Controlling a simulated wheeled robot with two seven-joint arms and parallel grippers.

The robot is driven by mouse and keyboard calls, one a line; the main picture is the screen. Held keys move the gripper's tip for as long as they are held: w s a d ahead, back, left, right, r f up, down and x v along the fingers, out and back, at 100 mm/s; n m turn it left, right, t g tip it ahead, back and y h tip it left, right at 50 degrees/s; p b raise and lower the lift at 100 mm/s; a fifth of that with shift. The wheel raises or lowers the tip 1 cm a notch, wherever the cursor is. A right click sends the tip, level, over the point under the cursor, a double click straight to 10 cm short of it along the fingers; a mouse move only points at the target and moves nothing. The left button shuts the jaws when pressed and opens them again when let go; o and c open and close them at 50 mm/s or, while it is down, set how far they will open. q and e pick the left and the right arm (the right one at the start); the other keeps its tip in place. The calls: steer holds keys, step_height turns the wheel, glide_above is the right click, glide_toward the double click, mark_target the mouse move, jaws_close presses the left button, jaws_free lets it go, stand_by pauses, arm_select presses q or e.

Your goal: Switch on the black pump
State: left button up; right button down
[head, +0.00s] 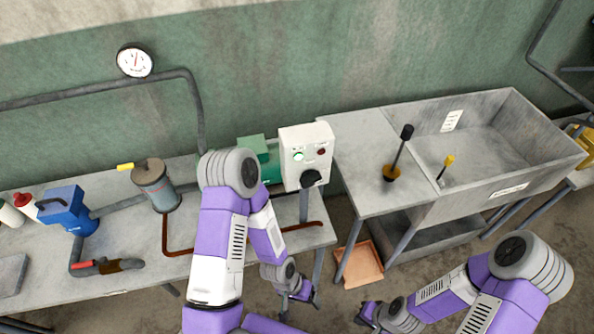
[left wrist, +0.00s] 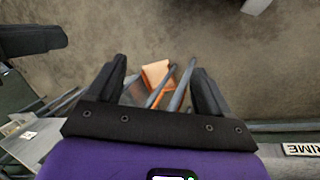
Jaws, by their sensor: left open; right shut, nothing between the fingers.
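I cannot make out a pump that is clearly black. My left gripper (head: 303,293) is below and in front of the box, open and empty, touching nothing; its spread fingers also show in the left wrist view (left wrist: 160,82). My right gripper (head: 368,316) is low at the bottom centre, shut and empty.
A blue unit (head: 66,211), a grey canister (head: 157,187) and pipes occupy the left bench. A sink bench (head: 376,160) with black- and yellow-topped levers stands right. An orange tray (head: 357,265) lies on the floor between. A gauge (head: 135,61) hangs on the wall.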

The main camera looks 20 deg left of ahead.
mark_target(312, 183)
arm_select(q)
steer(key=shift+o, duration=0.5)
steer(key=s+m+g, duration=0.1)
steer(key=m, duration=0.1)
steer(key=s+d+r+m+y, duration=0.1)
steer(key=m, duration=0.1)
steer(key=s+m+g, duration=0.1)
steer(key=m, duration=0.1)
steer(key=shift+d+r+g+y+p, duration=0.15)
steer(key=shift+r+g+y+p, duration=0.15)
steer(key=shift+r+p, duration=0.05)
steer(key=w+a+r+m+t+y+p, duration=0.2)
steer(key=w+a+r+m+t+y, duration=0.1)
steer(key=a+r+m+y, duration=0.65)
steer(key=w+d+r+m+t+y+p, duration=0.1)
steer(key=w+d+r+m+t+y, duration=0.15)
steer(key=w+r+m+t, duration=0.4)
steer(key=w+d+r+m+t+y+p, duration=0.1)
steer(key=w+d+r+m+t, duration=0.25)
steer(key=w+r+t, duration=0.65)
steer(key=shift+n+g, duration=0.25)
steer(key=shift+g, duration=0.6)
steer(key=x, duration=0.3)
steer(key=r+x, duration=0.1)
steer(key=x, duration=0.2)
steer(key=shift+r, duration=0.1)
steer(key=shift+c, duration=0.3)
